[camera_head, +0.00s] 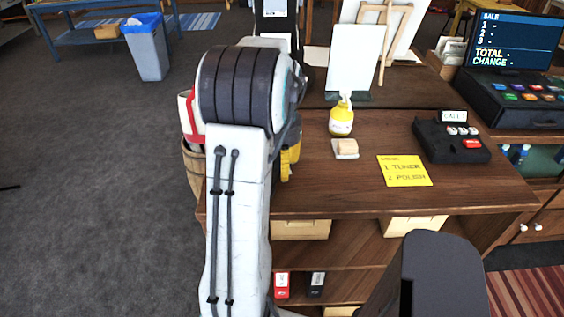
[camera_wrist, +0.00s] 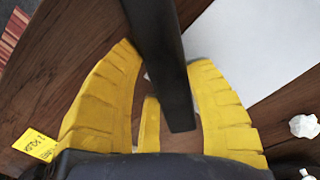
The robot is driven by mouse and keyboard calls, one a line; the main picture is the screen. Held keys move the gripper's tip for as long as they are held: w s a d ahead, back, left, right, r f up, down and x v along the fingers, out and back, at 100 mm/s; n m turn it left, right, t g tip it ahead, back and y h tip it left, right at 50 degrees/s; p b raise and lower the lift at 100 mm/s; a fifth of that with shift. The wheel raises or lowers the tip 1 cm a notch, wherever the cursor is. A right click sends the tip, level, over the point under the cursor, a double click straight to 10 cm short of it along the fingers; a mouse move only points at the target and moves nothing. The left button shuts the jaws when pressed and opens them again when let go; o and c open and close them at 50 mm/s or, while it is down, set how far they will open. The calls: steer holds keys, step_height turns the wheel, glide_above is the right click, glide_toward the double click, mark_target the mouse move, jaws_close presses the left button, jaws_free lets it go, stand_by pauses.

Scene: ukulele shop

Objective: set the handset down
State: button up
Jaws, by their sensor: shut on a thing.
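My gripper (camera_wrist: 168,110) has yellow ribbed fingers and is shut on the handset (camera_wrist: 160,45), a long dark bar running between them in the wrist view. The bar reaches up out of the top of that view, over the brown wood counter and a white sheet. In the head view only a yellow part of my gripper (camera_head: 291,157) shows at the left edge of the counter (camera_head: 300,195); my arm hides the rest, and the handset cannot be made out there. Whether the handset touches the counter cannot be told.
A black button device (camera_head: 450,142) with a small sign stands at the counter's right. A yellow note (camera_head: 404,171), a yellow bottle (camera_head: 341,120) and a small beige block (camera_head: 346,147) are nearer the middle. A white board (camera_head: 353,55) stands behind. Bare wood lies in front of the note.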

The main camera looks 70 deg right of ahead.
steer(key=shift+f, duration=0.1)
steer(key=o, duration=1.2)
step_height(320, 180, up, 5)
steer(key=shift+r, duration=0.1)
steer(key=shift+d+r+b, duration=0.1)
steer(key=shift+r+b, duration=0.15)
steer(key=shift+b, duration=0.45)
step_height(320, 180, up, 4)
steer(key=shift+r+b, duration=0.1)
steer(key=shift+b, duration=0.85)
steer(key=shift+r, duration=1.2)
